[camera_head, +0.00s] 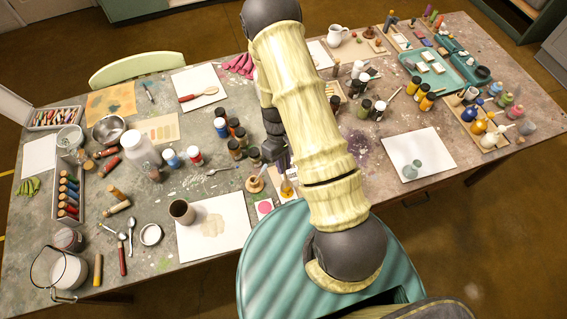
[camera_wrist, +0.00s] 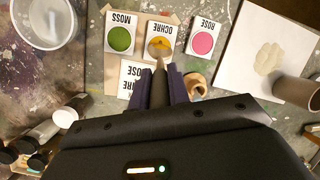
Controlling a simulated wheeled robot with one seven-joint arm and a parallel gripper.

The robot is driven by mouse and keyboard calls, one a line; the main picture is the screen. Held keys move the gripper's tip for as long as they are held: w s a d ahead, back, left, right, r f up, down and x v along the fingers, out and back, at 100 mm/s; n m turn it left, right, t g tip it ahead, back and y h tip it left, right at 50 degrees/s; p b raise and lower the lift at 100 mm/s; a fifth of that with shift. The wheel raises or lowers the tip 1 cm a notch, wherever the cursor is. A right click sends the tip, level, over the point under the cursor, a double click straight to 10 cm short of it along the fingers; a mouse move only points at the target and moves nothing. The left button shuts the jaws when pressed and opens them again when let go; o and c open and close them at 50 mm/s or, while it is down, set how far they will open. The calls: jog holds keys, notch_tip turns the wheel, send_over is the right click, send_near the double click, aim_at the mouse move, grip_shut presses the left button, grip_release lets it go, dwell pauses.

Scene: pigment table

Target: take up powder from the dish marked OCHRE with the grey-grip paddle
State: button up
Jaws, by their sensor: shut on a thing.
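In the wrist view three square white cards with round dishes lie in a row, their lettering upside down. The dish marked OCHRE (camera_wrist: 161,46) is in the middle, with yellow-orange powder. MOSS (camera_wrist: 120,39), green, is on the left, and ROSE (camera_wrist: 203,42), pink, is on the right. My gripper (camera_wrist: 160,88) is shut on the grey grip of the paddle (camera_wrist: 159,88). The paddle's pale narrow tip lies over the near part of the OCHRE dish; whether it touches the powder I cannot tell. In the head view my arm hides much of this area.
More lettered cards (camera_wrist: 132,72) lie left of the paddle, partly hidden. A small wooden holder (camera_wrist: 196,84) stands close at the right. A brown cup (camera_wrist: 295,92) stands on stained paper farther right. Dark-capped jars (camera_wrist: 35,140) and a white bowl (camera_wrist: 44,18) are at the left.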

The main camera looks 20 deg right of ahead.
jog(key=shift+r+p, duration=2.15)
jog(key=shift+r, duration=1.15)
jog(key=shift+o, duration=0.5)
jog(key=shift+f, duration=0.15)
jog(key=shift+c, duration=0.5)
